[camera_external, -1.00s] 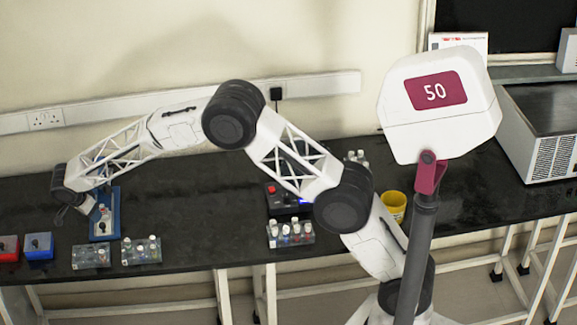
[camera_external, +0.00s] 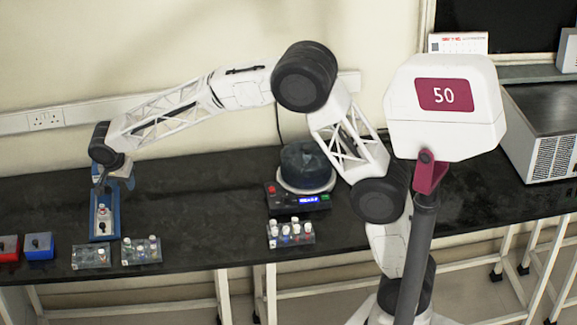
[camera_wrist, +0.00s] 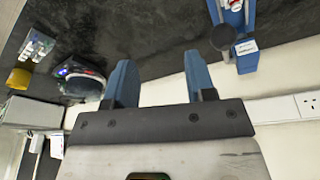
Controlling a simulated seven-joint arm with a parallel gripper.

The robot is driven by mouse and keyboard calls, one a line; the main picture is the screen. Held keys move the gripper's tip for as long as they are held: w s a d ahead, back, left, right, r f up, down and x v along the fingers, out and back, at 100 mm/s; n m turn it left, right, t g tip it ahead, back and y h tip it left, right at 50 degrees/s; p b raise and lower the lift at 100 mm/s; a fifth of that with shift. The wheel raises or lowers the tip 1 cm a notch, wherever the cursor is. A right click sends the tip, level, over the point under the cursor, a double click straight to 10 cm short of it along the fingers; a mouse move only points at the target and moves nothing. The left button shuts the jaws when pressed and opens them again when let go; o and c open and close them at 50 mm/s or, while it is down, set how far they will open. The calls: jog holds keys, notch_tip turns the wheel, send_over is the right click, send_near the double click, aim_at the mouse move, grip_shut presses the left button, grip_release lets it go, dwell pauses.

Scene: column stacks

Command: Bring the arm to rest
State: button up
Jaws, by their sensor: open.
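My gripper (camera_external: 99,181) is at the far left in the external view, just above and partly in front of the blue stand (camera_external: 105,222). My arm reaches left over the bench with its elbow raised. In the wrist view my gripper (camera_wrist: 161,82) has two blue fingers spread well apart, with nothing between them. The blue stand also shows in the wrist view (camera_wrist: 247,55), at the upper right, apart from the fingers.
The dark bench (camera_external: 195,200) holds a round-topped device (camera_external: 297,198) and vial racks (camera_external: 141,250) (camera_external: 291,233). A red box (camera_external: 9,248) and a blue box (camera_external: 39,246) sit at left. A yellow cup (camera_wrist: 19,78) shows in the wrist view. Pale wall stands behind.

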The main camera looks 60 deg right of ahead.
jog(key=s+d+r+n+y, duration=0.1)
jog(key=s+d+r+n, duration=0.1)
jog(key=s+d+r, duration=0.35)
jog(key=s+d+r+n, duration=0.2)
jog(key=s+d, duration=0.4)
jog(key=s, duration=0.5)
jog(key=s+d+r+n+y, duration=0.1)
jog(key=s+d+r+n, duration=0.1)
jog(key=s+d+r, duration=0.35)
jog(key=s+d+f+n, duration=0.2)
jog(key=s, duration=0.8)
jog(key=s+d+f+n+t, duration=0.1)
jog(key=s+d+f+n, duration=0.1)
jog(key=s, duration=0.8)
jog(key=s+d+f+n, duration=0.1)
jog(key=s+d+n, duration=0.2)
jog(key=s, duration=0.7)
jog(key=shift+s+d+f+t+y, duration=0.15)
jog(key=shift+d+f+t+y, duration=0.15)
jog(key=shift+d+f+t, duration=0.15)
